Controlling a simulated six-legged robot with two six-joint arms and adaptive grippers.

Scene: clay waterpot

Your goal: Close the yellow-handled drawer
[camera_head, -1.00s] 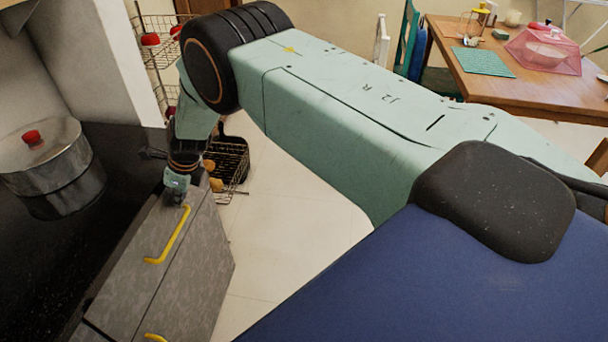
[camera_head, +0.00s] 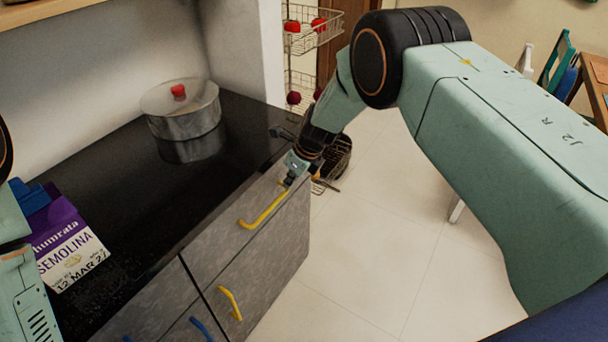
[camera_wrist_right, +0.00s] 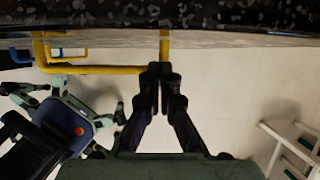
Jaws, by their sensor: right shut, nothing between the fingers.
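The upper drawer (camera_head: 222,246) has a grey patterned front and a long yellow handle (camera_head: 262,212) under the black countertop. Its front looks about level with the panel below; a small gap I cannot judge. My right gripper (camera_head: 289,180) is at the far end of this handle, shut and empty. In the right wrist view, my gripper's fingertips (camera_wrist_right: 161,74) are together beside or against the yellow handle (camera_wrist_right: 100,70), close to the drawer front; contact is unclear. Only a part of my left arm shows at the left edge; its gripper is out of view.
A second yellow handle (camera_head: 231,303) is on the panel below, and a blue handle (camera_head: 201,330) is to its left. A pot (camera_head: 184,112) and a semolina packet (camera_head: 68,248) stand on the countertop (camera_head: 150,215). A wire basket (camera_head: 334,160) is beyond the cabinet.

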